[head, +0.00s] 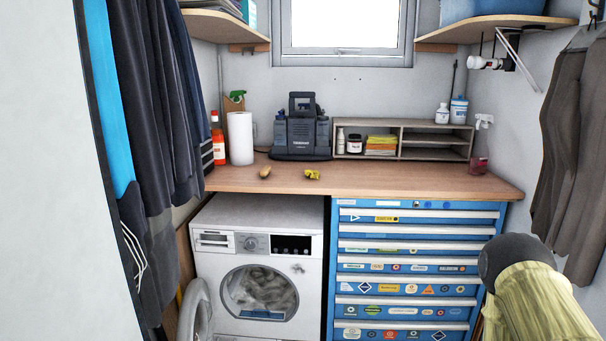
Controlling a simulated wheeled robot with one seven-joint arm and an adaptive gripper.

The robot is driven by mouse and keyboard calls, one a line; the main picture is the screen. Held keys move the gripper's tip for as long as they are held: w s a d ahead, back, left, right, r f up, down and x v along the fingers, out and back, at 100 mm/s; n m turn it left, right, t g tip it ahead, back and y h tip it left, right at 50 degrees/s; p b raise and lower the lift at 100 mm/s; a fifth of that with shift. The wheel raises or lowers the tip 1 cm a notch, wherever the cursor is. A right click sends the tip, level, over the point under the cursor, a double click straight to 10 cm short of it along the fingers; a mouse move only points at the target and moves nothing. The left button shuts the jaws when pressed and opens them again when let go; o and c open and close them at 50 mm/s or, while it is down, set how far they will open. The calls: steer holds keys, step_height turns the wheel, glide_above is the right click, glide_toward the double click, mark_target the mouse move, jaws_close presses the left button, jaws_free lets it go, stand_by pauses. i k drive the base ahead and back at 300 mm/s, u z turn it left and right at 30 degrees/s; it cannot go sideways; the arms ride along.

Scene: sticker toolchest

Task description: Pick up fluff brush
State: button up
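A small tan, brush-like item (265,171) lies on the wooden counter, left of centre, above the washing machine. It may be the fluff brush, but it is too small to tell for sure. A crumpled yellow item (312,174) lies just right of it, apart from it. My gripper is not in view. What looks like a link of my arm fills the lower right corner, away from the counter items.
The wooden counter (420,184) has clear room at its front right. Behind stand a paper roll (240,138), a red bottle (218,142), a grey machine (301,130) and a shelf unit (420,140). Below are a washing machine (222,270) with its door open and a blue toolchest (400,215).

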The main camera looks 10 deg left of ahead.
mark_target(265, 172)
steer(key=z, duration=0.65)
steer(key=i, duration=1.2)
steer(key=u, duration=1.85)
